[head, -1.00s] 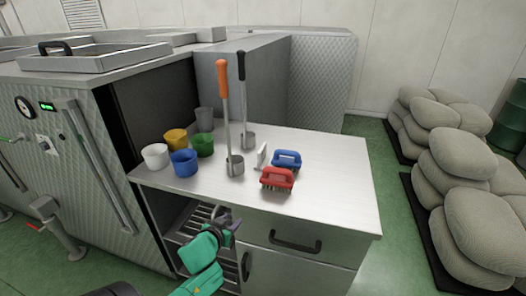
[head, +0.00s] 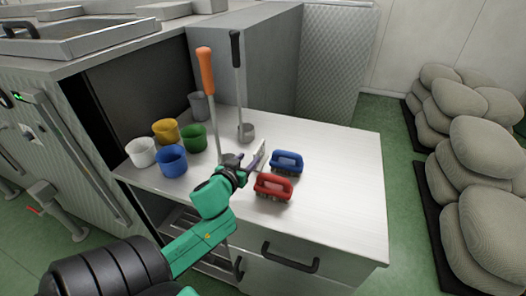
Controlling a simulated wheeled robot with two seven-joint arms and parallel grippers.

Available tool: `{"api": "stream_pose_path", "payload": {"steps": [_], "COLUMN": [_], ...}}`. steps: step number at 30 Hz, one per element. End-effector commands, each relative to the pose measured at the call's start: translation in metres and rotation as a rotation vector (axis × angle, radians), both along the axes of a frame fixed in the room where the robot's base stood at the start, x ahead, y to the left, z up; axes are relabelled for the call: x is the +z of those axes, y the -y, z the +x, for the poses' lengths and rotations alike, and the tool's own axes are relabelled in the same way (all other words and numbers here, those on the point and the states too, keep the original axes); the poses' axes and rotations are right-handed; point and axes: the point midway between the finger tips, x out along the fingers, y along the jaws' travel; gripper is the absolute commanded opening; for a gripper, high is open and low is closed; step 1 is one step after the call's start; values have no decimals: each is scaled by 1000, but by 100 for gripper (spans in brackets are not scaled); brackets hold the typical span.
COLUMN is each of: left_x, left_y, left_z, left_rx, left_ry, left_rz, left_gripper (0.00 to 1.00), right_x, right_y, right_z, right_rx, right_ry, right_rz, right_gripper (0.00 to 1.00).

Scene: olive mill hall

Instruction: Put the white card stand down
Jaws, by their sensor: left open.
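The white card stand (head: 261,150) stands upright on the steel worktop (head: 335,205), just left of the blue brush and behind the red brush. My left gripper (head: 254,161) is open at the card stand, its fingers reaching to its near left side and partly covering it. I cannot tell whether the fingers touch the stand or are on both sides of it. My right gripper is not in view.
A blue brush (head: 287,162) and a red brush (head: 273,187) lie close by on the right. Ladles with orange (head: 205,72) and black (head: 236,80) handles stand behind. Several cups, including a blue one (head: 172,161), are at left. The right of the worktop is clear.

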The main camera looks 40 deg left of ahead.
Motion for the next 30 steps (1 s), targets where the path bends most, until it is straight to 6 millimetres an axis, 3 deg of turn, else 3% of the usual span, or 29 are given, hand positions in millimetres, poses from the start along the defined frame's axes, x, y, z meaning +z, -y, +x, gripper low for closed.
{"api": "stream_pose_path", "payload": {"steps": [3, 8, 20, 27, 28, 30], "left_x": [-5, -18, -37, -39, -39, -39], "left_y": [-12, -22, -42, -43, -43, -43], "left_z": [30, 60, 109, 113, 113, 112], "left_rx": [1, 2, 2, 0, 0, 0], "left_ry": [1, 0, 0, 0, 0, 0], "left_rz": [5, 2, 2, 0, 0, 0], "left_gripper": [50, 50, 50, 50, 46, 20], "right_x": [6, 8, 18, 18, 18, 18], "right_y": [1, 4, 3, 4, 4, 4], "right_z": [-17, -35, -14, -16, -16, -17], "right_rx": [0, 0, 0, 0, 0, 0], "right_ry": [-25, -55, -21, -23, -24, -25], "right_rz": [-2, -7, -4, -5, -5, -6], "right_gripper": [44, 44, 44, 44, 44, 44]}}
